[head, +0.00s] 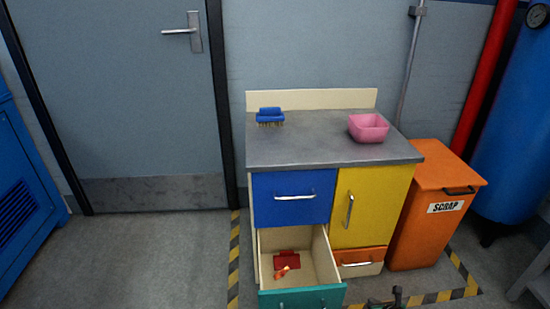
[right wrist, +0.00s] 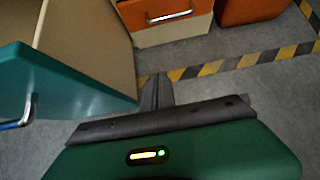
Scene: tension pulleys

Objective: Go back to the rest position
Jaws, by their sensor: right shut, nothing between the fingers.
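My right gripper (head: 388,299) shows at the bottom edge of the head view, low in front of the cabinet and right of the open teal drawer (head: 302,298). In the right wrist view its fingers (right wrist: 157,90) are shut together with nothing between them. The teal drawer front (right wrist: 65,80) is left of the fingers there, apart from them as far as I can tell. My left gripper is not in view.
The open drawer sticks out and holds a red item (head: 287,260) and a small orange one. A blue brush (head: 270,116) and pink bowl (head: 368,128) stand on the grey countertop (head: 315,145). An orange scrap bin (head: 430,205) stands right. Floor at left is clear.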

